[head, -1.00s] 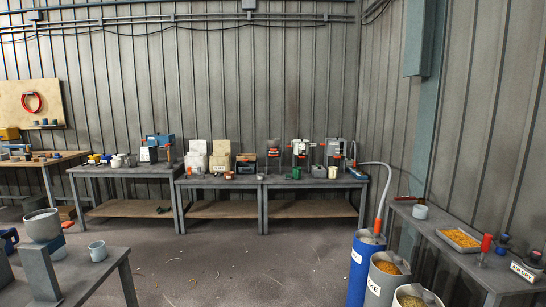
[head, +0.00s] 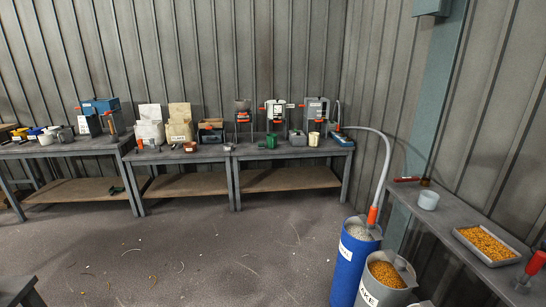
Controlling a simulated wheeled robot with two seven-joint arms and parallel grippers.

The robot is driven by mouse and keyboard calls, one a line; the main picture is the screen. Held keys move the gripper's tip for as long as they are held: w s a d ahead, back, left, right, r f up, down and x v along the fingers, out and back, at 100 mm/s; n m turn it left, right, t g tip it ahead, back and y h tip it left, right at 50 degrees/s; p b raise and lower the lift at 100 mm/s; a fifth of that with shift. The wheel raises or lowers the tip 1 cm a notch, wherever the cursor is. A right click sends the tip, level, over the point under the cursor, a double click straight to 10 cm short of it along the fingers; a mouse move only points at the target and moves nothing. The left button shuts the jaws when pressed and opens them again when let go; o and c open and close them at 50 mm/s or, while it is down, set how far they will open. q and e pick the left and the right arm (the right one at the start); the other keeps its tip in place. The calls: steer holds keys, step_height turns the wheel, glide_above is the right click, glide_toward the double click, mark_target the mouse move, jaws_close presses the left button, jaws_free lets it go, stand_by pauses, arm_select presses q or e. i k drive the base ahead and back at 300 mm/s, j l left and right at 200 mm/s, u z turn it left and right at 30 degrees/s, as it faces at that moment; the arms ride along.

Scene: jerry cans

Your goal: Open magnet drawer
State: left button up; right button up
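Several small machines stand on the grey back bench (head: 290,150). One is a stand with a dark hopper (head: 242,106) and red parts. Beside it is a machine with a white front panel (head: 275,105) and red-orange knobs. To its right is a grey box machine (head: 315,108) with a red-orange part low on its front. The magnet drawer is too small to make out, and I cannot tell which machine it belongs to. Neither of my grippers is in view.
A blue barrel (head: 350,270) with a pale hose and a grey bin of yellow grain (head: 386,274) stand at front right. A side bench (head: 450,230) holds a grain tray (head: 487,242). The floor before the back benches is open, with scattered bits. A dark table corner shows at lower left.

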mark_target(239, 118)
steer(key=i, duration=2.95)
steer(key=l+z, duration=0.05)
steer(key=l, duration=0.05)
